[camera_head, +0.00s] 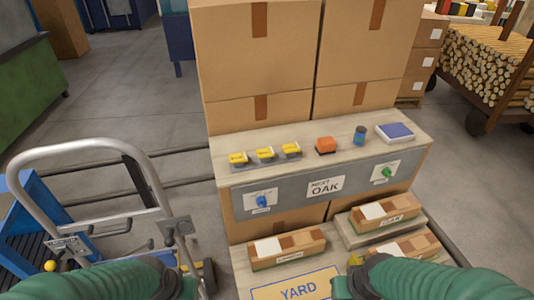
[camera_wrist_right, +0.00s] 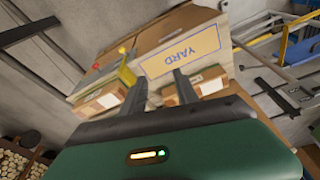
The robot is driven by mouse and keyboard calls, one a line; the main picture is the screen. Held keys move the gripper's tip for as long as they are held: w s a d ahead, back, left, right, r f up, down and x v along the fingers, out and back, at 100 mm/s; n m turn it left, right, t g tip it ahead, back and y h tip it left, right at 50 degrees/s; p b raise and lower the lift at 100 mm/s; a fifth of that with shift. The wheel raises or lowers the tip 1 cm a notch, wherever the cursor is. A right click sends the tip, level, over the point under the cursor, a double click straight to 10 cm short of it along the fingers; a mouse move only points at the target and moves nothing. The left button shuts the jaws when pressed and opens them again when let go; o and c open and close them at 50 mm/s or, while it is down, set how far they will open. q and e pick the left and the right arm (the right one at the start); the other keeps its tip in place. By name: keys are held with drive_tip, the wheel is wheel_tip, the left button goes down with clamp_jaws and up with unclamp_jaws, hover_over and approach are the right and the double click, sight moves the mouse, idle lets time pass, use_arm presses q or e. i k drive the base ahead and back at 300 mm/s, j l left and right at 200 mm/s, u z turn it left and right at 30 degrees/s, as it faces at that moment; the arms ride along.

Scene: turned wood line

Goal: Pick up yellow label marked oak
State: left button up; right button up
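Three yellow labels, left (camera_head: 238,158), middle (camera_head: 265,154) and right (camera_head: 291,150), sit in a row on small grey bases on the pale wooden upper shelf (camera_head: 340,133). Their print is too small to read, so I cannot tell which is marked oak. My left gripper is out of view.
An orange block (camera_head: 325,145), a blue can (camera_head: 360,136) and a blue-topped pad (camera_head: 395,132) stand right of the labels. A NEXT OAK sign (camera_head: 325,186) is on the front panel. Sample boxes (camera_head: 288,248) lie below. Cartons (camera_head: 258,60) rise behind; a hand truck (camera_head: 85,150) stands left.

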sight(266, 152)
drive_tip(key=i+j+u, duration=0.1)
drive_tip(key=j+u, duration=0.15)
drive_tip(key=j, duration=0.15)
drive_tip(key=i+j+u, duration=0.2)
drive_tip(key=j, duration=0.2)
drive_tip(key=j+u, duration=0.25)
drive_tip(key=j, duration=0.15)
